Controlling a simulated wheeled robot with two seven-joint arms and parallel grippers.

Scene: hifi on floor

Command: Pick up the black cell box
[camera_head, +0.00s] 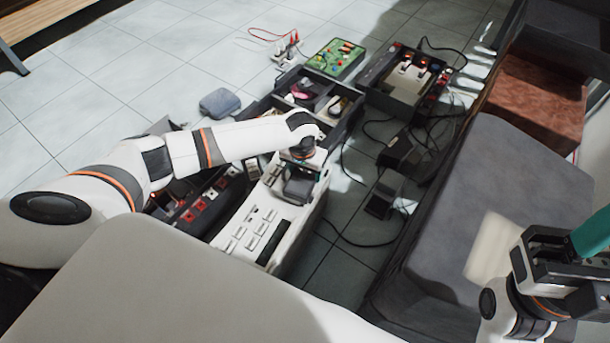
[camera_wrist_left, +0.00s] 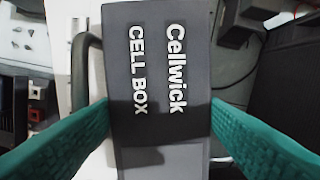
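The black cell box (camera_wrist_left: 155,60), lettered "Cellwick CELL BOX", fills the middle of the left wrist view. My left gripper (camera_wrist_left: 160,103) has one teal finger along each long side of the box, with no clear gap on either side. I cannot tell whether the fingers press on it. In the head view my left gripper (camera_head: 299,180) points down over the white device, and hides most of the box. My right gripper (camera_head: 590,235) is at the right edge, its teal finger cut off by the frame, away from the box.
The white panel device (camera_head: 250,225) stands on the tiled floor under my left gripper. Behind it are an open dark tray (camera_head: 345,120), a green board (camera_head: 335,58) and a dark case (camera_head: 405,85). Cables and black adapters (camera_head: 383,198) lie to the right, beside a grey sofa (camera_head: 500,180).

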